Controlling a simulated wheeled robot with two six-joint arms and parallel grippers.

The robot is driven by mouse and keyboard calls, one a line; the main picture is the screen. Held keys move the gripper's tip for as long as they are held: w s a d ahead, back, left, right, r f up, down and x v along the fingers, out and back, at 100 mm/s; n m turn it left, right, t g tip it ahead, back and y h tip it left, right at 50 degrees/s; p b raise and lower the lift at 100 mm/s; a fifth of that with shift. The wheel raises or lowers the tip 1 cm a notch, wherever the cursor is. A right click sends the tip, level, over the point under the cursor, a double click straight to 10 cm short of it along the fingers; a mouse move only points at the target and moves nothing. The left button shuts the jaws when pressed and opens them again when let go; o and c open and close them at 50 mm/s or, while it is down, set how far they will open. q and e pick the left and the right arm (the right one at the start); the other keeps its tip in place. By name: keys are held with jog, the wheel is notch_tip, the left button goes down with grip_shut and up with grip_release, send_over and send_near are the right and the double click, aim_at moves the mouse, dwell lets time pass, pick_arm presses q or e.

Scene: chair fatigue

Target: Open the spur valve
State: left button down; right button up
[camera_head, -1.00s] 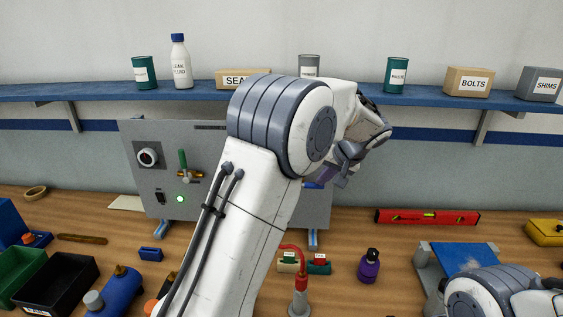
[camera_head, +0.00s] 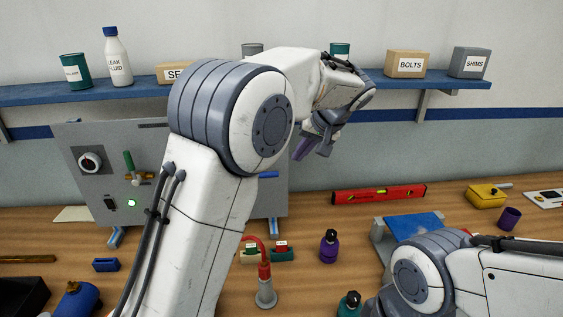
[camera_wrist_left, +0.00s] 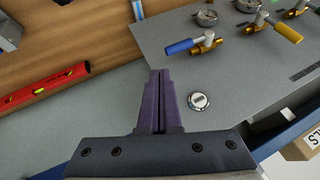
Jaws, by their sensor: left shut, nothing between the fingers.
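A grey panel (camera_head: 85,135) stands upright at the back of the bench, its middle hidden by my left arm. A green-handled valve (camera_head: 130,162) shows on its left part, with the lever upright. A blue lever (camera_head: 268,174) shows near its right edge. The left wrist view shows a blue-handled brass valve (camera_wrist_left: 195,45) and a yellow-handled valve (camera_wrist_left: 275,27). I cannot tell which is the spur valve. My left gripper (camera_head: 302,149) is shut and empty; its purple fingers (camera_wrist_left: 159,75) are apart from the valves, beside the panel edge. My right gripper is not in view.
A blue shelf (camera_head: 380,84) with cans and boxes runs above. A red level (camera_head: 379,194), purple bottle (camera_head: 328,247) and red-necked stand (camera_head: 265,288) are on the bench.

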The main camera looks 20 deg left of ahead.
pick_arm(q)
jog(key=shift+s+d+r, duration=0.15)
jog(key=shift+d+r, duration=0.25)
jog(key=shift+d, duration=0.45)
jog(key=shift+s+d+r, duration=0.1)
jog(key=shift+d+r, duration=0.3)
jog(key=shift+d, duration=0.4)
jog(key=shift+s, duration=0.1)
